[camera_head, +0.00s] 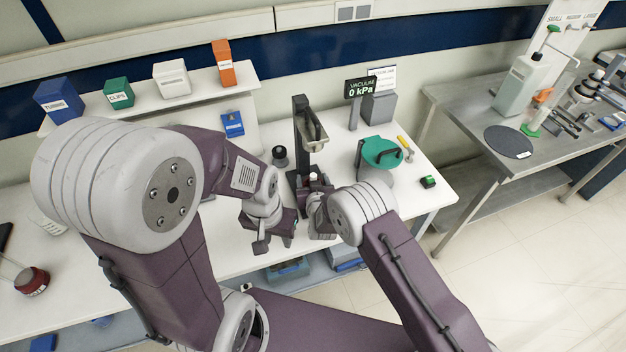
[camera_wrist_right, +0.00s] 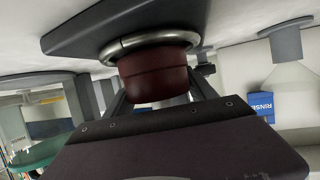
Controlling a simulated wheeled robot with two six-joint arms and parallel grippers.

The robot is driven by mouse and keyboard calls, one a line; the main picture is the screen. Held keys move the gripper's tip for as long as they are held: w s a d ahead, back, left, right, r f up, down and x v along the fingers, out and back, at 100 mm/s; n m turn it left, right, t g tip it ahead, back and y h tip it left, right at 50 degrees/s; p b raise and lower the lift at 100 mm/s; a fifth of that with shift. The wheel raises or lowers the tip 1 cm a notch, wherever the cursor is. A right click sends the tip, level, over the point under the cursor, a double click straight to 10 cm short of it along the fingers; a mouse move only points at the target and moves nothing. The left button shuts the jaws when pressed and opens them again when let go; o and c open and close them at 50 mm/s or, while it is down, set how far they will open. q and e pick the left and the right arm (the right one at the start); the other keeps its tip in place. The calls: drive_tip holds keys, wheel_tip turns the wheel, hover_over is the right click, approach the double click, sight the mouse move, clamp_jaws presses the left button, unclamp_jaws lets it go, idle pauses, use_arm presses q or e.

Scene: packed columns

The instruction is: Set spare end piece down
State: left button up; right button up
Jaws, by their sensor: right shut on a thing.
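In the right wrist view a short dark red cylindrical piece (camera_wrist_right: 155,82), likely the end piece, sits between the fingers of my right gripper (camera_wrist_right: 160,98). A metal ring (camera_wrist_right: 150,42) lies close against it, beside a dark flat plate (camera_wrist_right: 110,25); I cannot tell whether piece and ring touch. In the head view my right gripper (camera_head: 319,222) is at the foot of a dark upright stand (camera_head: 301,135), and the piece is not clear there. My left gripper (camera_head: 274,243) is beside it on the left, with its fingers apart and nothing visible between them.
A blue box (camera_head: 232,123) stands behind. A red-topped round item (camera_head: 31,281) is far left. Bare white bench (camera_head: 222,229) shows left of my left gripper.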

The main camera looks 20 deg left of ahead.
drive_tip(key=shift+f, duration=0.25)
drive_tip(key=o, duration=1.5)
